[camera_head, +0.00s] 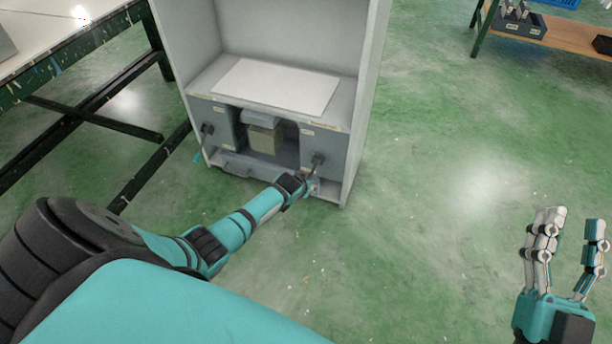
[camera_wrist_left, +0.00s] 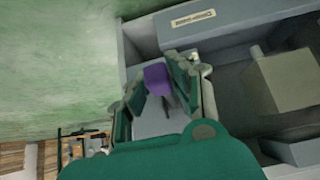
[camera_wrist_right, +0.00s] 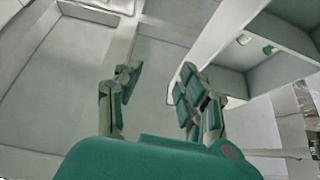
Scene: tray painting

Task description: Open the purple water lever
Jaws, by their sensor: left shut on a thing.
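The purple lever (camera_wrist_left: 157,76) shows in the left wrist view between the fingers of my left gripper (camera_wrist_left: 160,88). The gripper is shut on it, with fingers on both sides. In the head view my left gripper (camera_head: 310,186) is at the lower right front of the grey cabinet (camera_head: 358,130), and the purple of the lever cannot be made out there. My right gripper (camera_head: 568,235) is open and empty over the floor at the far right. Its spread fingers also show in the right wrist view (camera_wrist_right: 155,90).
A white sheet (camera_head: 275,87) lies on the cabinet's ledge above a recess with a beige box (camera_head: 264,138). A dark-framed table (camera_head: 60,58) stands at the left. A wooden-topped bench (camera_head: 555,35) is at the back right. The green floor (camera_head: 450,170) right of the cabinet is clear.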

